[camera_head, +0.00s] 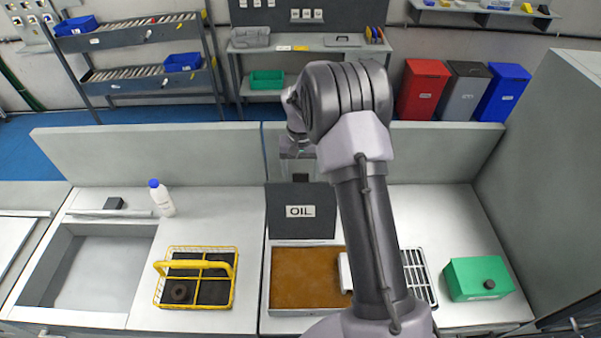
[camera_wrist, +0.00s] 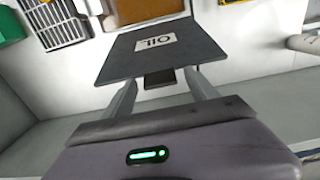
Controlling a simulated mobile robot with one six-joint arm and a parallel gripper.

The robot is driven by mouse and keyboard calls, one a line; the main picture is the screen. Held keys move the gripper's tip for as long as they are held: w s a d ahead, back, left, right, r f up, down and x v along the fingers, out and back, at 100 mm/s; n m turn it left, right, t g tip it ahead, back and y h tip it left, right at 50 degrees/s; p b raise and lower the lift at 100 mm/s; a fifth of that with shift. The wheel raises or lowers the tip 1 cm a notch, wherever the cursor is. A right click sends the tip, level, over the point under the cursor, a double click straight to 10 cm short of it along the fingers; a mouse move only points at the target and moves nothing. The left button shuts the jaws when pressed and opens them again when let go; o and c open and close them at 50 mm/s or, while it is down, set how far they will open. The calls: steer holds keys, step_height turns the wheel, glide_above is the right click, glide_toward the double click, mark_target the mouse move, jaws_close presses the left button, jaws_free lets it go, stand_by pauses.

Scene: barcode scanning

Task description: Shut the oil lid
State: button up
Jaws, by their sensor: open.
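The dark oil lid (camera_head: 284,227), labelled OIL, stands raised and open at the back edge of the oil tank (camera_head: 268,305). Brown oil (camera_head: 308,277) shows uncovered in the tank. The lid also fills the upper middle of the wrist view (camera_wrist: 190,52), with its label upside down. A small dark block (camera_wrist: 159,79) juts out at the lid's edge. My gripper (camera_wrist: 160,77) is open, with one finger on each side of that block. In the head view my gripper (camera_head: 298,165) is behind the lid, partly hidden by my arm. I cannot tell whether the fingers touch the lid.
A yellow wire basket (camera_head: 161,295) with a round dark part stands left of the tank. A white bottle (camera_head: 162,199) and a sink (camera_head: 100,270) are farther left. A white grid rack (camera_head: 422,280) and a green box (camera_head: 478,280) are on the right. A low grey partition (camera_head: 150,158) runs behind.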

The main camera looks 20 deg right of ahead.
steer(key=shift+f, duration=0.2)
steer(key=shift+c, duration=0.5)
jaws_close()
steer(key=shift+b, duration=0.35)
